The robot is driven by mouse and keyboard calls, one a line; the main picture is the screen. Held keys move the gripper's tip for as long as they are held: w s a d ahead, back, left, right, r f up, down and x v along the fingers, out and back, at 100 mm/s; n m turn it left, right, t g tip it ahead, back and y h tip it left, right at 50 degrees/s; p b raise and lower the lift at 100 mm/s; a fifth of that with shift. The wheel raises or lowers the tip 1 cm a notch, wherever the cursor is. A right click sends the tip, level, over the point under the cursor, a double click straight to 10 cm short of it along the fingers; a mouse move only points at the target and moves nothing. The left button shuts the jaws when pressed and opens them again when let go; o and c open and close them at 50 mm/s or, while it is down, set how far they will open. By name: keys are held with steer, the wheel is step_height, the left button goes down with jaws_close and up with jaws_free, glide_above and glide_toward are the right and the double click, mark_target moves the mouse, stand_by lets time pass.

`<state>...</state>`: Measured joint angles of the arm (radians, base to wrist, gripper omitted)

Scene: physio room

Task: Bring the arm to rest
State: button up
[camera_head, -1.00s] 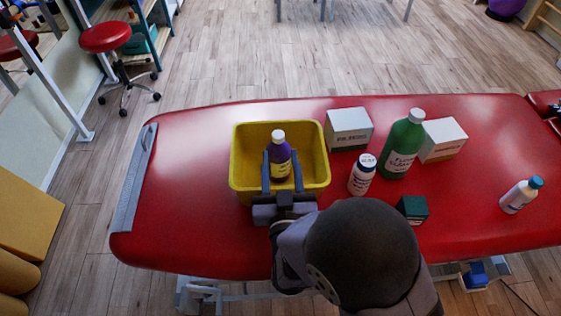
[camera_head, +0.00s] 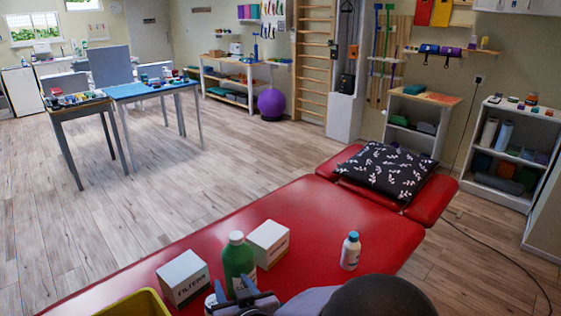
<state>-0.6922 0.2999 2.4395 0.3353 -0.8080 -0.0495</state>
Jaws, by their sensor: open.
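My gripper (camera_head: 232,293) shows at the bottom edge of the head view, with its finger tips in front of the green bottle (camera_head: 239,262). It is open, and I see nothing between its fingers. My arm continues to the bottom right, partly cut off by the frame. The yellow bin (camera_head: 137,304) shows only as a rim corner at the bottom left. The purple bottle seen in it earlier is out of view.
The red treatment table (camera_head: 318,228) holds two white boxes (camera_head: 183,282) (camera_head: 269,245) and a small white bottle with a blue cap (camera_head: 350,251). A patterned pillow (camera_head: 388,171) lies at its far end. Shelves and side tables (camera_head: 150,90) stand beyond open floor.

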steer(key=d+f, duration=0.1)
steer(key=d, duration=0.2)
steer(key=d+m+g+h, duration=0.1)
steer(key=d, duration=0.2)
steer(key=d+f+g+h, duration=0.1)
steer(key=d, duration=0.2)
steer(key=shift+w+f, duration=0.1)
steer(key=shift+f, duration=0.2)
steer(key=s+d+f+m+g+h+b, duration=0.1)
steer(key=s+d+f+m+g+h, duration=0.15)
steer(key=s+d+g, duration=0.5)
steer(key=s+d+f+m+g+h, duration=0.1)
steer(key=s+d+f+g, duration=0.2)
steer(key=s+d, duration=0.9)
step_height(320, 180, up, 13)
steer(key=a+p, duration=0.1)
steer(key=p, duration=1.1)
steer(key=shift+s+a+f+p, duration=0.15)
steer(key=shift+s+a+p, duration=0.05)
steer(key=shift+s+p, duration=0.25)
